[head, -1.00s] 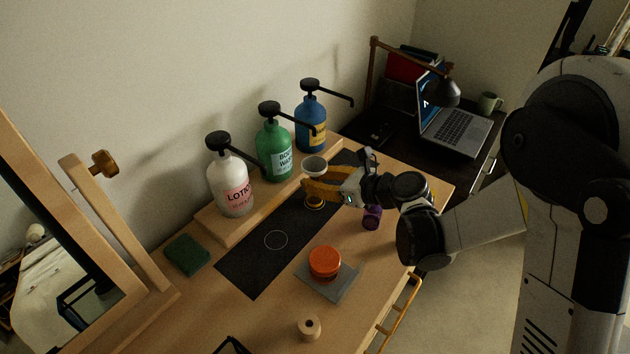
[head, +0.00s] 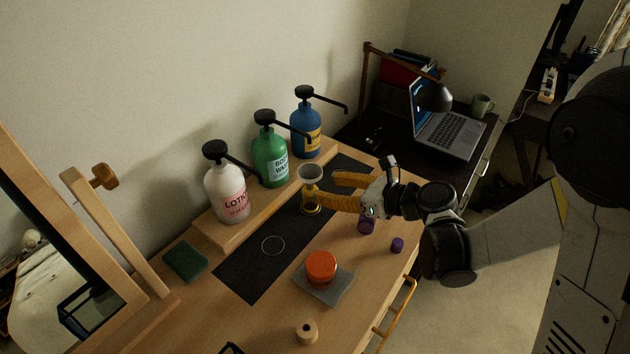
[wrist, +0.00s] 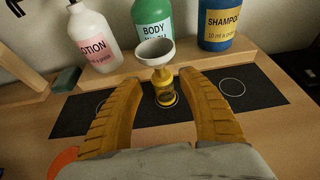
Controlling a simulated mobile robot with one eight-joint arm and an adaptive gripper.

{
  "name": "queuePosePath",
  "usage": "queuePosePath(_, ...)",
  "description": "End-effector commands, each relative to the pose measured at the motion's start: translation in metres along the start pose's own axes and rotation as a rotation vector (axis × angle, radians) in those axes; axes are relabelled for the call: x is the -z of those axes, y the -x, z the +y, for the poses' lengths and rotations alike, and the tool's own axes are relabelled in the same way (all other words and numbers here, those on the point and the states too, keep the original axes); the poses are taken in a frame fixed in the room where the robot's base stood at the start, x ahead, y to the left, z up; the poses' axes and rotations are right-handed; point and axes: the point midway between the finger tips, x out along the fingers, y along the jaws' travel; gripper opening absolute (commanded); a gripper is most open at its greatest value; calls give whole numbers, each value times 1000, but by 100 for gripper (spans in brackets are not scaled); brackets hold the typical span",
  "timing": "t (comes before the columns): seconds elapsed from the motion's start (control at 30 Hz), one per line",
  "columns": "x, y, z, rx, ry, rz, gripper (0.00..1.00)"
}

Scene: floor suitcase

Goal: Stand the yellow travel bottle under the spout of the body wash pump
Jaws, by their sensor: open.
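The yellow travel bottle (head: 311,192) stands upright on the black mat (head: 258,272), with a white funnel (head: 311,173) in its mouth. The wrist view shows the bottle (wrist: 164,90) on a marked ring in front of the green body wash pump (head: 270,160). The pump stands on a wooden ledge; its black spout (head: 293,130) reaches out to the right in the head view. Whether the funnel is directly under the spout I cannot tell. My gripper (head: 334,190) is open, with its yellow fingers apart; in the wrist view the bottle shows beyond and between them.
A white lotion pump (head: 227,193) and a blue shampoo pump (head: 306,130) flank the body wash. An orange jar (head: 321,267) sits on a grey pad. A purple bottle (head: 366,224), purple cap (head: 397,245) and wooden piece (head: 307,332) are nearby. Another ring on the mat is empty.

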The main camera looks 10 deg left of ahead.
Motion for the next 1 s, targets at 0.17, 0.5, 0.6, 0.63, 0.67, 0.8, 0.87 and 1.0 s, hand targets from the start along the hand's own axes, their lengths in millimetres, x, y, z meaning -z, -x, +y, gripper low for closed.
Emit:
queuePosePath(0.17,-2,37,-1,3,-2,0,48)
queuePosePath(0.5,0,56,0,0,0,0,48)
queuePosePath(0.6,0,58,0,4,21,10,48)
queuePosePath(0.63,-1,60,0,8,42,21,48)
queuePosePath(0.67,-2,63,0,14,73,34,48)
queuePosePath(0.8,-6,93,-1,50,350,168,48)
queuePosePath(0.87,-6,113,1,56,522,256,48)
queuePosePath(1.0,-2,168,8,20,946,483,48)
